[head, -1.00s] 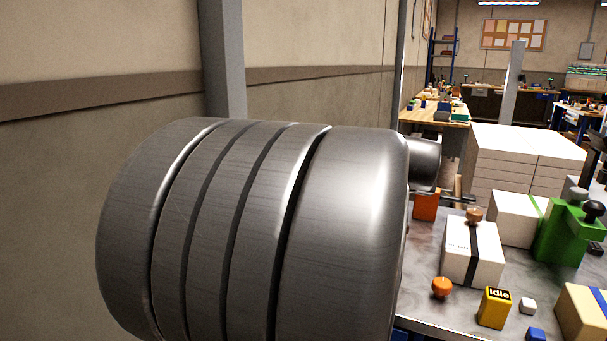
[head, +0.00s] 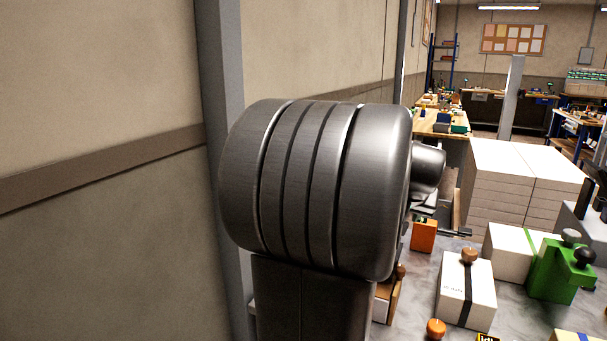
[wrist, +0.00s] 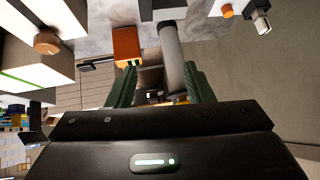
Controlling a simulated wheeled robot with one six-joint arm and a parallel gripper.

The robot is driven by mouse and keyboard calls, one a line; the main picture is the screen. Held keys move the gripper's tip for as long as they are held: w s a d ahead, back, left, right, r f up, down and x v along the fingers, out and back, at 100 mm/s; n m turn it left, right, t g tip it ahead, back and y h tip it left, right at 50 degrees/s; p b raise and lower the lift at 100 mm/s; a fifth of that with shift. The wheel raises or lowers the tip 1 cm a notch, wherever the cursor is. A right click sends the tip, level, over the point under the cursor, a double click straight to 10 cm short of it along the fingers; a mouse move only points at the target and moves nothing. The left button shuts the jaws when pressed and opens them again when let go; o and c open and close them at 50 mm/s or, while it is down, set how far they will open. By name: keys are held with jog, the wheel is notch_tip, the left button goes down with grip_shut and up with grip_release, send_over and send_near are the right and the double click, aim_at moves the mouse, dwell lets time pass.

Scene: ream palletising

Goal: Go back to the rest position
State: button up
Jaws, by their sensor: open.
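My gripper (wrist: 160,70) shows in the wrist view with its two green fingers spread apart and no object between them. In the head view my large grey arm link fills the middle and hides most of the gripper behind it. An orange block (head: 423,236) stands on the table just past my arm; it also shows in the wrist view (wrist: 126,45), beyond the fingertips and apart from them.
A white ream with a black band (head: 467,289) and a green device (head: 561,270) are on the grey table. A large stack of white reams (head: 515,185) stands behind. The beige wall (head: 100,100) and a grey post (head: 222,110) are at left.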

jog(key=shift+w+d+r+g+y+p, duration=0.25)
jog(key=shift+w+g+p, duration=0.3)
jog(key=shift+p, duration=0.7)
jog(key=shift+w+d+r+g+y+p, duration=0.2)
jog(key=shift+w+d+g+p, duration=0.35)
jog(key=shift+p, duration=0.75)
jog(key=shift+w+d+r+g+y+p, duration=0.1)
jog(key=shift+w+r+g+y+p, duration=0.15)
jog(key=shift+w+p, duration=0.75)
jog(key=shift+s, duration=0.3)
jog(key=shift+f, duration=0.1)
